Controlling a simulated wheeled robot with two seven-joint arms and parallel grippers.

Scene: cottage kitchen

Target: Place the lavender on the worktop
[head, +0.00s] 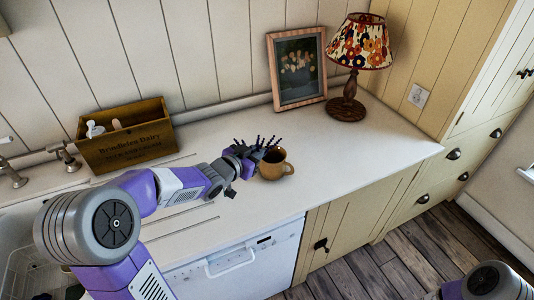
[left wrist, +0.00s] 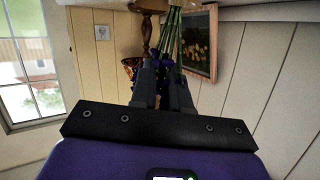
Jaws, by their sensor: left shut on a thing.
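The lavender (head: 262,145), a small bunch of dark sprigs, sticks out to the right from my left gripper (head: 240,160) in the head view. That gripper is shut on it over the white worktop (head: 345,150). In the left wrist view the green stems (left wrist: 172,35) run from between the dark fingers (left wrist: 162,85) to the top edge. In the head view the sprigs show just behind a brown mug (head: 277,164). I cannot tell whether they touch the mug or the worktop. My right gripper is out of view; only part of my right arm shows at the bottom right.
A wooden box (head: 125,136) with bottles stands at the back left by the taps. A framed flower picture (head: 297,70) leans on the wall beside a lamp with a floral shade (head: 360,42). The worktop right of the mug is clear, up to its front edge.

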